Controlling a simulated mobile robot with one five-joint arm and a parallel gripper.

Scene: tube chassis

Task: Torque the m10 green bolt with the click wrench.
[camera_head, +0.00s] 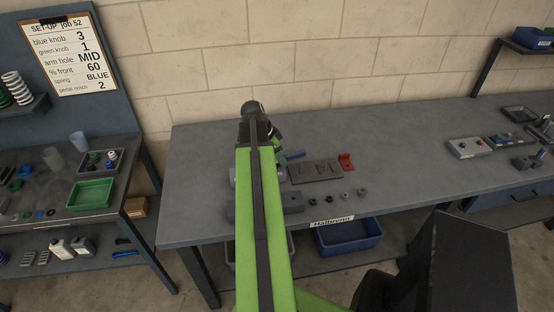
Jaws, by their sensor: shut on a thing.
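My gripper (278,147) is at the end of my green arm, low over the left part of the grey bench, and is mostly hidden by my wrist. It appears shut on a blue-handled tool (295,155), which sticks out to the right and may be the click wrench. Its far end is hidden.
A dark mat (315,171) and a red bracket (346,162) lie right of my gripper. Several small dark sockets or nuts (343,195) stand in front. The bench (400,150) is clear farther right, up to a grey tray (468,149). A blue bin (348,236) sits below.

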